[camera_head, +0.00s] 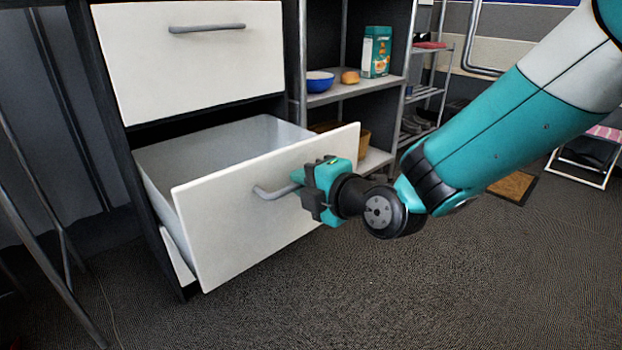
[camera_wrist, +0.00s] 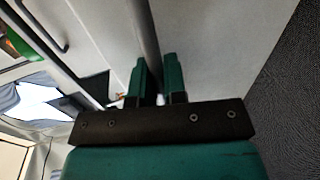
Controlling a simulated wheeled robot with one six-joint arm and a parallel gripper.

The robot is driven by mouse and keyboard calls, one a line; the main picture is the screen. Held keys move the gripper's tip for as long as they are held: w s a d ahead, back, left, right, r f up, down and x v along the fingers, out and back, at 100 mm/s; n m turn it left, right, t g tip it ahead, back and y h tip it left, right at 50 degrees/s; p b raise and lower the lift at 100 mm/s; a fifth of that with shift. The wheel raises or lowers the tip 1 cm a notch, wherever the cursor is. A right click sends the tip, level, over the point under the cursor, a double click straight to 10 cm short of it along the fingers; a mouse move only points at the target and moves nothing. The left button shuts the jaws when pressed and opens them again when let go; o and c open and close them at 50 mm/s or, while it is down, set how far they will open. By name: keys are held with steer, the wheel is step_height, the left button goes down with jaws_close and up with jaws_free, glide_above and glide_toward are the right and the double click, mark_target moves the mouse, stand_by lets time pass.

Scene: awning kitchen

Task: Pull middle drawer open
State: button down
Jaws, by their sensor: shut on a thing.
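The middle drawer (camera_head: 262,200) has a white front and stands well out of the dark cabinet, its grey inside showing and empty where I can see. Its grey bar handle (camera_head: 268,192) runs across the front. My gripper (camera_head: 302,183) is shut on the right part of this handle. In the wrist view my gripper's two green fingers (camera_wrist: 156,78) stand on either side of the handle (camera_wrist: 146,45). The closed upper drawer (camera_head: 190,65), with its own bar handle (camera_head: 207,28), sits above. Part of a lower white drawer front (camera_head: 177,256) shows beneath, mostly hidden.
An open shelf (camera_head: 355,92) right of the cabinet holds a blue bowl (camera_head: 319,81), a bread-like item (camera_head: 350,77) and a green carton (camera_head: 376,52). A metal-legged frame (camera_head: 50,270) stands at the left. The dark carpet (camera_head: 400,290) in front is clear.

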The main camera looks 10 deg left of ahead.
steer(key=shift+s+a, duration=0.1)
steer(key=c, duration=1.2)
jaws_free()
steer(key=shift+b+v, duration=3.95)
steer(key=shift+v, duration=4.7)
